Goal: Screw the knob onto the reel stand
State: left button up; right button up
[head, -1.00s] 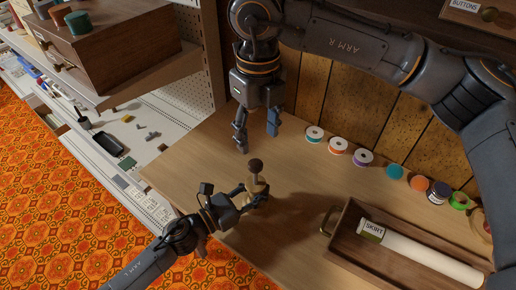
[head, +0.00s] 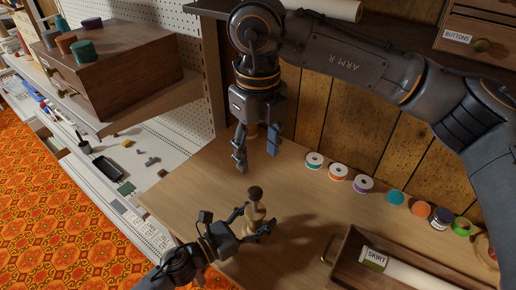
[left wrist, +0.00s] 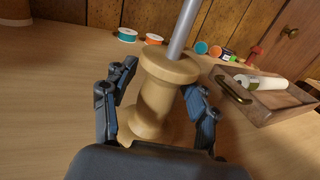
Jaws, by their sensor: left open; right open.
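The reel stand (head: 255,212) stands upright on the wooden table, a pale turned wooden body. In the left wrist view its body (left wrist: 158,97) carries a grey metal rod (left wrist: 184,30) that runs out of the top. The dark brown round knob (head: 255,191) shows at the top of the stand in the head view; how far it is seated on the rod cannot be told. My left gripper (head: 253,221) is open, low down, with a finger on either side of the stand. My right gripper (head: 257,160) is open and empty, above and beyond the knob.
Several thread spools (head: 338,172) line the back of the table. A wooden drawer tray (head: 346,258) with a white roll labelled SKIRT lies at lower right. A pegboard (head: 195,70) and a wooden drawer box (head: 110,75) stand at left. The tabletop between spools and stand is clear.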

pick_arm(q)
jog(key=v, duration=1.2)
jog(key=shift+a, duration=0.1)
